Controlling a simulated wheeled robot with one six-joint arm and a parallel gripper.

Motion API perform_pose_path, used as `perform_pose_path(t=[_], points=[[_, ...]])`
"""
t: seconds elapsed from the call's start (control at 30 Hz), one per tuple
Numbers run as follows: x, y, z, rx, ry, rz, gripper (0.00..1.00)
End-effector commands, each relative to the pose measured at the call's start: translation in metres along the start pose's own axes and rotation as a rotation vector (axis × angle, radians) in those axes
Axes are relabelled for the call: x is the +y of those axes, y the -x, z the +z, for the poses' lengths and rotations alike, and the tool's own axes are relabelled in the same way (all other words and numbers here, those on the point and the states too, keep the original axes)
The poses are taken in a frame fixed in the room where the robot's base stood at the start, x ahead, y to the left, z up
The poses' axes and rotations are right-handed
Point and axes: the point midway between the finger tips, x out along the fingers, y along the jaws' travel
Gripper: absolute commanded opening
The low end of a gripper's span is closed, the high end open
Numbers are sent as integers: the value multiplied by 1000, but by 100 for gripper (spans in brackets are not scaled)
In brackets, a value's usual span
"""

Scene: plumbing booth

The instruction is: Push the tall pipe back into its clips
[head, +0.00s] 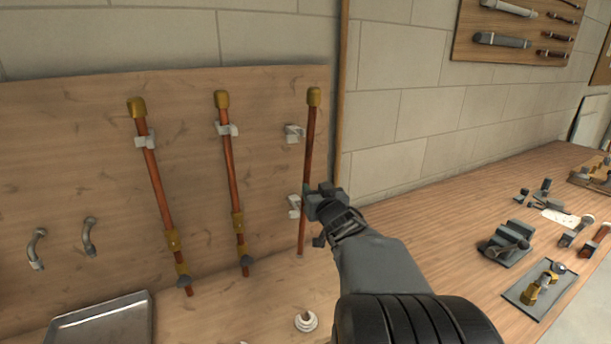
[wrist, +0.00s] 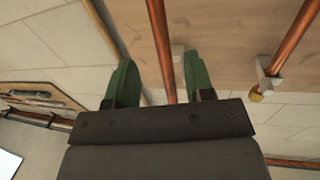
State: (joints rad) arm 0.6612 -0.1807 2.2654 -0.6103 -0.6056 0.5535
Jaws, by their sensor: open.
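The tall pipe (head: 309,150) is copper with a brass cap, at the right end of the wooden backboard. It stands nearly upright, to the right of its two pale clips, the upper clip (head: 294,133) and the lower clip (head: 295,206), and looks outside both. My gripper (head: 318,203) is at the pipe near the lower clip's height. In the wrist view, the pipe (wrist: 161,45) runs between my gripper's two green fingers (wrist: 160,62), which are apart with gaps on both sides. A pale clip (wrist: 178,50) shows behind, partly hidden by a finger.
Two other copper pipes, the middle one (head: 230,165) and the left one (head: 155,180), sit in clips on the backboard. A metal tray (head: 100,325) and a white round fitting (head: 306,321) are below. The bench (head: 430,220) to the right has clear room before several tools.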

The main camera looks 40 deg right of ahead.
Motion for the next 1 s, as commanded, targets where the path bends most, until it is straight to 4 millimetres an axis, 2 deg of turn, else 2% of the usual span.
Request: perform_pose_path(t=[0.2,0.5,0.7,1.0], points=[[0,-45,0,-4,-1,-1,48],[0,-90,0,-3,-1,0,48],[0,-104,0,-2,1,1,48],[0,-108,0,-2,1,2,48]])
